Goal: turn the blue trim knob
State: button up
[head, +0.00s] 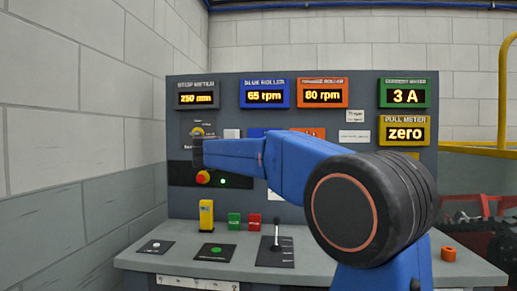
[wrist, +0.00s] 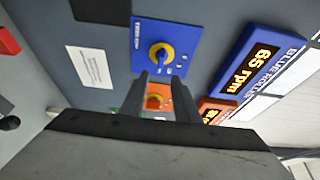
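The blue trim knob is a yellow knob (wrist: 161,54) on a blue plate (wrist: 164,42), seen in the wrist view just beyond my fingertips. My gripper (wrist: 157,76) is open and empty, its two grey fingers apart and pointing at the lower part of the blue plate. The fingers look short of the knob, not around it; the exact gap in depth is unclear. In the head view my arm hides the knob, and only a strip of the blue plate (head: 262,132) shows above it. The blue roller display (head: 264,94) reads 65 rpm.
An orange plate with a knob (wrist: 158,97) shows between my fingers. The orange display (head: 322,94) reads 80 rpm. A selector (head: 197,131) and a red button (head: 203,177) are at the panel's left. A lever (head: 276,235) stands on the desk below.

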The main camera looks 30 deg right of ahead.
jog(key=v, duration=0.8)
jog(key=shift+s+a, duration=0.15)
jog(key=shift+a, duration=0.05)
jog(key=shift+f, duration=0.1)
